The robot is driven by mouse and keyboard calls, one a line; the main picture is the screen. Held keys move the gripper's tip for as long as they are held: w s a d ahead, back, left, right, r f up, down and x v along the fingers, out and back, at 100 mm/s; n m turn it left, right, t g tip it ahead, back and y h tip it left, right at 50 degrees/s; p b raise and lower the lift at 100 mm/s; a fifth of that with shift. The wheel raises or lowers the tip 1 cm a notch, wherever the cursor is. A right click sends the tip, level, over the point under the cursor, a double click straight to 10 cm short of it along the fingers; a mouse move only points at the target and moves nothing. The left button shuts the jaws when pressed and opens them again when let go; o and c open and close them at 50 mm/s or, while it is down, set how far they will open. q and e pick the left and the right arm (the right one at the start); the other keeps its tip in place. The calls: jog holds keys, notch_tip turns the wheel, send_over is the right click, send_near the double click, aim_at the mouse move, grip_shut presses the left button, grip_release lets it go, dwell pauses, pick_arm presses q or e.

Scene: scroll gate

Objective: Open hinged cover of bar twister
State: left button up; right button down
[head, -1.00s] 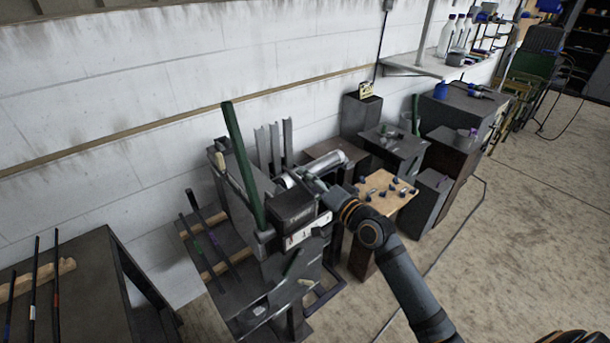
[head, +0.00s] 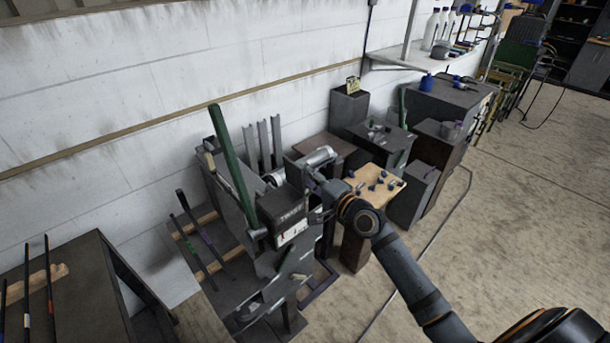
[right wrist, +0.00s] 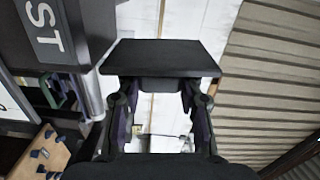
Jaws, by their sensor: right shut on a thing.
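The bar twister (head: 283,210) stands left of centre in the head view, a dark box marked TWIST with a white label below and a long green lever on its left. My right gripper (head: 306,178) reaches it from the right, at the upper side of the box; its fingertips are small and partly hidden there. In the right wrist view my gripper (right wrist: 160,92) is shut on a flat dark plate (right wrist: 165,57), which looks like the cover. The box (right wrist: 62,32) with large letters ST is at its left. My left gripper is not in view.
A dark table (head: 75,285) with rods stands at the lower left. A small wooden-topped stand (head: 374,184) with small dark parts is right of the twister, with grey cabinets (head: 415,195) beyond. The wall is close behind. Open floor (head: 500,230) lies at the right.

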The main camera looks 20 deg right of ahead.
jog(key=c, duration=0.8)
grip_release()
jog(key=shift+c, duration=0.2)
jog(key=r, duration=0.7)
jog(key=shift+w, duration=0.35)
jog(key=r, duration=0.1)
jog(key=s+r, duration=0.1)
jog(key=r, duration=0.1)
jog(key=shift+s+d+r, duration=0.1)
jog(key=shift+w, duration=0.35)
jog(key=shift+s, duration=0.1)
